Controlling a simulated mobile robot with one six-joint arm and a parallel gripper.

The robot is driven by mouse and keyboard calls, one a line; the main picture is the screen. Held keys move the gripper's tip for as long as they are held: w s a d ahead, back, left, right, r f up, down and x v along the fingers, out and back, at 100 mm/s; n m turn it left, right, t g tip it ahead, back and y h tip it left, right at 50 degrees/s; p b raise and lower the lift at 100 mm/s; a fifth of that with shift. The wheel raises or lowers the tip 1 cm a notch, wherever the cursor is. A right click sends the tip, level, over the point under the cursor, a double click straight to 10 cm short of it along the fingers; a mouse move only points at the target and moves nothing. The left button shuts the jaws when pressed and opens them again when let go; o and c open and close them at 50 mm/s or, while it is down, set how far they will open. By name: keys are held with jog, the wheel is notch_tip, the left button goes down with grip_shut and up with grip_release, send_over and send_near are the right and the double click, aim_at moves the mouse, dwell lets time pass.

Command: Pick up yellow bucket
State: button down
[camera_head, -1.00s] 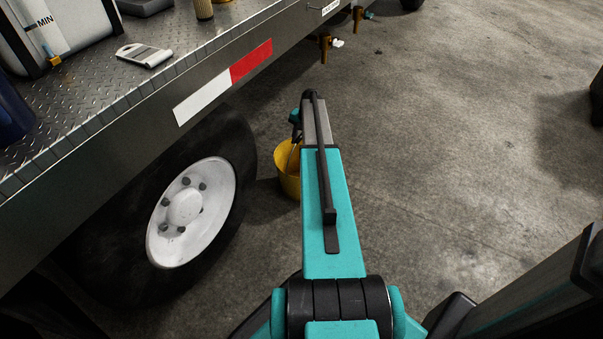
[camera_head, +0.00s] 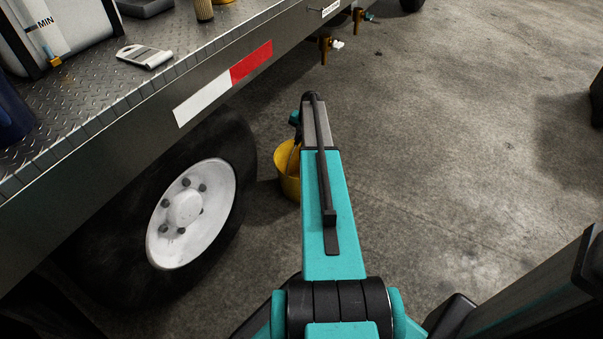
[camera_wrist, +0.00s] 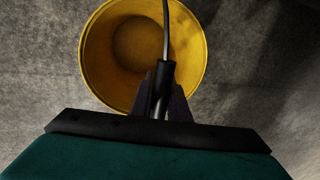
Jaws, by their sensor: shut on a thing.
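The yellow bucket (camera_head: 287,182) is beside the truck wheel in the head view, partly hidden behind my arm. In the wrist view I look down into the bucket (camera_wrist: 98,50), which appears empty. Its thin wire handle runs up to a black grip (camera_wrist: 162,85). My gripper (camera_wrist: 164,92) is shut on this black grip at the near side of the bucket's mouth. In the head view my gripper is mostly hidden by the arm. I cannot tell whether the bucket's base touches the floor.
A truck wheel (camera_head: 188,215) stands just left of the bucket. Above it, the metal truck bed (camera_head: 100,110) carries a flat grey item (camera_head: 145,56) and other objects. Valves (camera_head: 326,47) hang under the bed's edge. The concrete floor (camera_head: 450,130) to the right is open.

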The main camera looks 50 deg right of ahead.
aim_at(301, 136)
jog(key=shift+r, duration=0.1)
jog(key=shift+r+p, duration=0.65)
jog(key=shift+r, duration=0.9)
jog(key=shift+s+r, duration=0.1)
jog(key=shift+r, duration=0.15)
jog(key=s+a+p, duration=0.1)
jog(key=s+a, duration=0.2)
jog(key=s, duration=0.4)
jog(key=s+a+r+p, duration=0.1)
jog(key=s+a, duration=0.3)
jog(key=s, duration=0.3)
jog(key=shift+p, duration=0.3)
jog(key=shift+s+r, duration=0.1)
jog(key=shift+s, duration=0.05)
